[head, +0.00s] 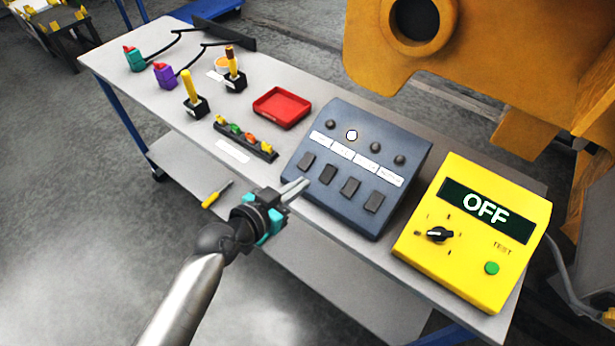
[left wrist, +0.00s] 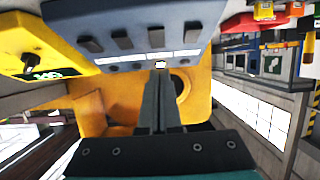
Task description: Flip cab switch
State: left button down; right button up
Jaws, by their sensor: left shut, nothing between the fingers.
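A blue-grey switch panel (head: 330,193) stands on the bench with a row of dark rocker switches (head: 328,174), white labels (head: 367,164) too small to read, and a row of round lamps. The second lamp from the left (head: 351,135) glows white; the others are dark. My left gripper (head: 302,184) is shut and empty, just in front of the panel's left part, by the leftmost switches. In the left wrist view its fingers (left wrist: 160,75) point toward the panel (left wrist: 140,28), which appears upside down. Contact with a switch cannot be told. My right gripper is out of view.
A yellow tester box (head: 470,235) reading OFF stands right of the panel. A red tray (head: 282,107), a rack of coloured parts (head: 245,142) and joysticks (head: 193,97) lie to the left. A large yellow casting (head: 400,55) stands behind the bench (head: 150,87).

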pick_arm(q)
jog(key=f+v, duration=0.1)
jog(key=v, duration=0.5)
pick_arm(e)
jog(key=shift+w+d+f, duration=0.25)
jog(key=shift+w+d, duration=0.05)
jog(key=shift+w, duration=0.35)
pick_arm(q)
jog(key=shift+s, duration=0.1)
jog(key=shift+f, duration=0.1)
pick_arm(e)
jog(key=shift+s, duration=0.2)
